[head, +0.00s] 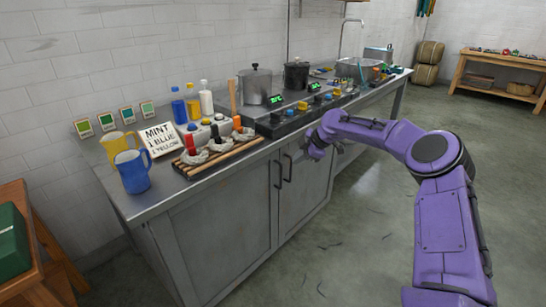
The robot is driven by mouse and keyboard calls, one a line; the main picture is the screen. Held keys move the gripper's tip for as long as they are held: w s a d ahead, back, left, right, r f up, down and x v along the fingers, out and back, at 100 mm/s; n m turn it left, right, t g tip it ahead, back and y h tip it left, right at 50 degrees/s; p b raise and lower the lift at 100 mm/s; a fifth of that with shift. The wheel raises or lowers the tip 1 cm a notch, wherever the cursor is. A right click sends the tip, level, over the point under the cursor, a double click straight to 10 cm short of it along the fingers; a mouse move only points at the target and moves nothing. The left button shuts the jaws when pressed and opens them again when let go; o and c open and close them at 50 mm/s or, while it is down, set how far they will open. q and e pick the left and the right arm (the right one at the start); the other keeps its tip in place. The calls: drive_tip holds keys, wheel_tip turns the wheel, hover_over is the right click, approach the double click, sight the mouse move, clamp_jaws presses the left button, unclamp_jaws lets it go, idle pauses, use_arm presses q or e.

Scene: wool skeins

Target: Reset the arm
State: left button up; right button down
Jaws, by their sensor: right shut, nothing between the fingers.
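My right arm (440,200) is purple and comes in from the lower right, bent at the elbow and reaching left toward the front of the metal counter. My left gripper is not in view.
The metal counter (130,205) holds yellow (118,147) and blue (133,172) jugs, a sign reading MINT, 1 BLUE, 1 YELLOW (160,139), bottles, a wooden rack (222,153) and pots (255,86). A green box (12,240) stands at left. Floor at right is open.

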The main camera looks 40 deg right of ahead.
drive_tip(key=shift+d, duration=0.1)
drive_tip(key=w+a+f+m+t+h+p, duration=0.1)
drive_tip(key=w+a+f+m+t, duration=0.1)
drive_tip(key=a+m, duration=0.4)
drive_tip(key=w+a+f+m+t+h, duration=0.1)
drive_tip(key=w+a+f+m+t, duration=0.2)
drive_tip(key=m, duration=0.5)
drive_tip(key=s+a+f+m+g+h+p, duration=0.1)
drive_tip(key=s+a+f+m+g+p, duration=0.1)
drive_tip(key=s+a+f+m, duration=0.5)
drive_tip(key=s+a+f+m+g+h+p, duration=0.1)
drive_tip(key=s+a+f, duration=0.25)
drive_tip(key=s, duration=0.35)
drive_tip(key=s+a+f+g+h+p, duration=0.1)
drive_tip(key=s+a+f, duration=0.2)
drive_tip(key=s+f, duration=0.3)
drive_tip(key=s+a+n+g+h+p, duration=0.1)
drive_tip(key=s+g+p, duration=0.3)
drive_tip(key=s, duration=2.3)
drive_tip(key=shift+n+g, duration=0.4)
drive_tip(key=shift+n, duration=0.1)
